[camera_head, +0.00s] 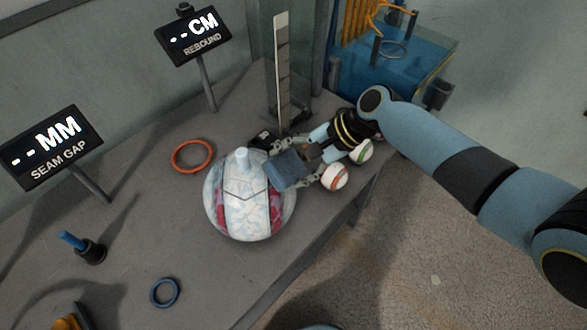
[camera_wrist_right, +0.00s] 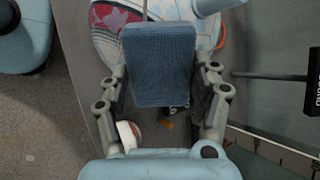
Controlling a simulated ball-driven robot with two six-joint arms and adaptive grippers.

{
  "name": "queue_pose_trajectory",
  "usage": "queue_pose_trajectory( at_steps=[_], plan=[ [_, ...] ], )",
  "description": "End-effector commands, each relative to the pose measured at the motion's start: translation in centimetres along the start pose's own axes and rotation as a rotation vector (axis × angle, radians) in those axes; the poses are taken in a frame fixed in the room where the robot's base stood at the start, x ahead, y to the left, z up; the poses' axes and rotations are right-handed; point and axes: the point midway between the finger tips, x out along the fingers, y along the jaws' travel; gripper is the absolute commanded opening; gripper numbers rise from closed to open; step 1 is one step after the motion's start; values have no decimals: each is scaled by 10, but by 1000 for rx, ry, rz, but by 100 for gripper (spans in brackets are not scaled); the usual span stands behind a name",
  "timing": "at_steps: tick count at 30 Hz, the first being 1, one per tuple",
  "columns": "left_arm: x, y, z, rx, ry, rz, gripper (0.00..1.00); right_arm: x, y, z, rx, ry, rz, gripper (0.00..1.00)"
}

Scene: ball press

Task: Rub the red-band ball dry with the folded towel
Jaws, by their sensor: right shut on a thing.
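The large white ball (camera_head: 236,208) with dark red bands and pale blue patches rests on the grey table. It also shows behind the towel in the wrist view (camera_wrist_right: 104,45). My right gripper (camera_head: 300,162) is shut on the folded blue towel (camera_head: 287,169), which fills the space between its fingers in the wrist view (camera_wrist_right: 160,65). The towel is at the ball's upper right side and overlaps it in the head view; I cannot tell how firmly they touch. The towel hides part of the ball. My left gripper is not in view.
Two small white balls, one orange-banded (camera_head: 334,177) and one green-banded (camera_head: 362,152), sit beside my right gripper near the table edge. An orange ring (camera_head: 192,156) and blue ring (camera_head: 165,292) lie left. Two displays (camera_head: 50,148) (camera_head: 198,38) and a vertical scale (camera_head: 281,75) stand behind.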

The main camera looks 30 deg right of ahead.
Motion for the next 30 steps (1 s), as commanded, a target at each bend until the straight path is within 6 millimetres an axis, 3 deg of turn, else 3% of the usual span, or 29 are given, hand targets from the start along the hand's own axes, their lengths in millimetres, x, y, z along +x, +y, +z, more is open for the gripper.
queue_pose_trajectory(
  at_steps=[21,30],
  plan=[
    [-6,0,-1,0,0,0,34,0,18,21,-1,0,-1,33],
    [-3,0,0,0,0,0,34,0,10,12,-1,2,0,33]
  ],
)
